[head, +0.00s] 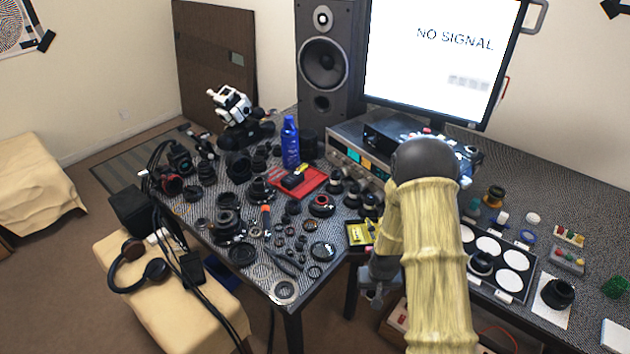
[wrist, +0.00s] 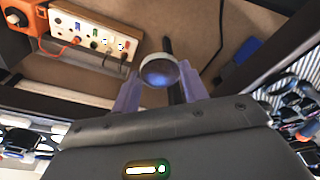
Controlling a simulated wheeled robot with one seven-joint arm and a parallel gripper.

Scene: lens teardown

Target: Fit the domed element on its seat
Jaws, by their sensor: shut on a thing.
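My gripper (wrist: 157,70) is shut on the domed element (wrist: 160,74), a small round glassy piece with a bluish sheen and a pale rim. It sits between the two purple-grey fingertips in the wrist view. In the head view, my gripper (head: 374,286) hangs by the front edge of the table, below the tabletop, partly behind my yellow-sleeved arm; the element cannot be made out there. A silver ring (head: 284,291) lies flat at the table's front corner, apart from my gripper. I cannot tell which part is the seat.
The left tabletop is crowded with lens barrels, rings and a red tray (head: 317,181). A black tray with white discs (head: 513,257) lies right of my arm. A yellow box (head: 359,233) is near the table's inner edge. A power strip (wrist: 95,37) is on the floor below.

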